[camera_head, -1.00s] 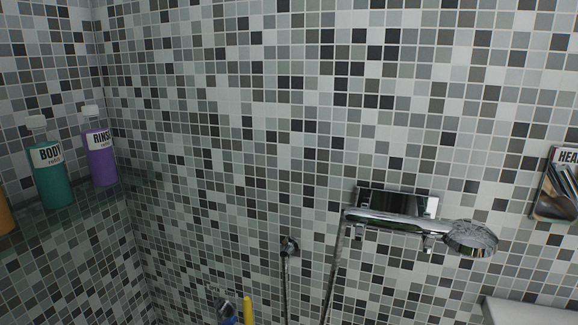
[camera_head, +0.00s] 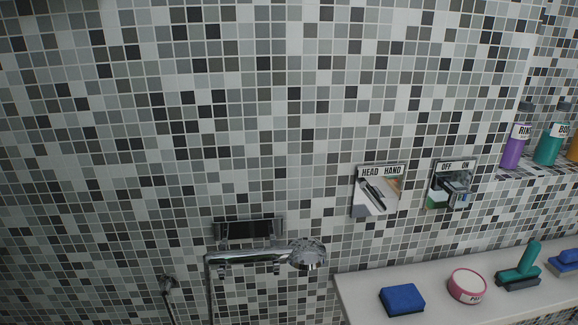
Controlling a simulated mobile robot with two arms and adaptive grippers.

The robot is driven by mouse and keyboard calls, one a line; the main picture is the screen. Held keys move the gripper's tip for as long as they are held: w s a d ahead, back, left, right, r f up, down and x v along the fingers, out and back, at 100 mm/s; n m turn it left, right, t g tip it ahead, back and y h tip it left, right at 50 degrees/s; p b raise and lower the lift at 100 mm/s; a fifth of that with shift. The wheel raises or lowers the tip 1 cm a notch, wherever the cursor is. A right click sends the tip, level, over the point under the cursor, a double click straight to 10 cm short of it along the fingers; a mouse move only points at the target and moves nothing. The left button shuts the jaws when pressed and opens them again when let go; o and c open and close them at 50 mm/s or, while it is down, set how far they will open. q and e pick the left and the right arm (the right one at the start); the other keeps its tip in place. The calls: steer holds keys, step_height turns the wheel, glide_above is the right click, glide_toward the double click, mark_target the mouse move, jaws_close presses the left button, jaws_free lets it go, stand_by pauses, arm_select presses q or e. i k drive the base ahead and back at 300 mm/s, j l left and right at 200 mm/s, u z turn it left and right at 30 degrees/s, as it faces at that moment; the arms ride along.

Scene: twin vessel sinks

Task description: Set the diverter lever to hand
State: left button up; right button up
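The diverter plate (camera_head: 358,212) is on the tiled wall right of centre, marked HEAD at its left and HAND at its right. Its slim dark and chrome lever (camera_head: 372,191) slants up and left, with its upper end under HEAD. The plate's shiny face mirrors the surroundings, so the lever's pivot is hard to make out. Neither of my grippers is in view.
A second plate (camera_head: 439,168) marked OFF and ON is to the right. A chrome hand shower (camera_head: 262,254) rests on its wall holder at lower centre. A white ledge (camera_head: 355,290) holds a blue sponge (camera_head: 402,299), a pink tin (camera_head: 467,286) and a green-handled brush (camera_head: 521,266).

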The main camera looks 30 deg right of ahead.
mark_target(377, 199)
steer(key=z, duration=1.3)
